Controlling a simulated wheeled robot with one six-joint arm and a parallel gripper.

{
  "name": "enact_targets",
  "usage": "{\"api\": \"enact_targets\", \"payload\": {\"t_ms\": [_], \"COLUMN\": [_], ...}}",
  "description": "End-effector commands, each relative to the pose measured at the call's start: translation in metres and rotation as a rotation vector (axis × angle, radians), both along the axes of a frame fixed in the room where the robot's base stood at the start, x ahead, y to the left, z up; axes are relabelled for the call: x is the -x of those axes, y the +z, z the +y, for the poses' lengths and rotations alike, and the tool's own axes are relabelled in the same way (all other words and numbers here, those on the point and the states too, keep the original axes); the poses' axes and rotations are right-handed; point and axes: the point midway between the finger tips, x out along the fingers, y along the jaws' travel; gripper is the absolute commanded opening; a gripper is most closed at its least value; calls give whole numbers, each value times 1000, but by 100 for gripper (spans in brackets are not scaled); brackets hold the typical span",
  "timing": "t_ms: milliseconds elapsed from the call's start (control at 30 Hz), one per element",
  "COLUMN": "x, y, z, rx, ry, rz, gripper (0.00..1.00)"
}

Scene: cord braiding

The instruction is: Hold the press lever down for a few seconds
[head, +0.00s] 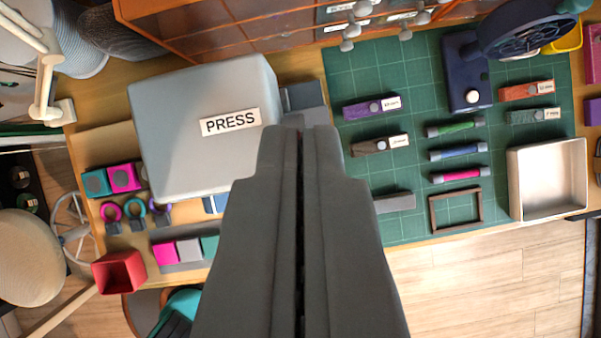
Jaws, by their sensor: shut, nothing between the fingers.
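The press (165,140) is a large pale grey box with a white PRESS label (230,122), left of centre in the head view. A dark grey part (306,97) sticks out at the press's right side, just beyond my fingertips. It may be the press lever, but my fingers hide its near end. My gripper (299,130) is shut and empty, with its fingertips at the press's right edge. I cannot tell whether the tips touch the dark part or whether it is pressed down.
A green cutting mat (420,85) right of my gripper holds purple and brown labelled blocks, several coloured rods, a dark frame (455,211) and a dark blue wheeled device (462,80). A cream tray (548,180) stands far right. Coloured blocks and rings lie lower left, by a red cup (119,272).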

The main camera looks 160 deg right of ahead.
Motion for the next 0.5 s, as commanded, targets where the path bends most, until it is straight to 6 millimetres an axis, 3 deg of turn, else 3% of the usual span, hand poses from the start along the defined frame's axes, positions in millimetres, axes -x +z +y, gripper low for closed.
{"api": "enact_targets", "payload": {"t_ms": [200,500], "x": [-15,13], "y": [-34,-40], "z": [13,-7], "rx": [0,1], "ry": [1,0], "rz": [3,0], "gripper": [0,0]}}
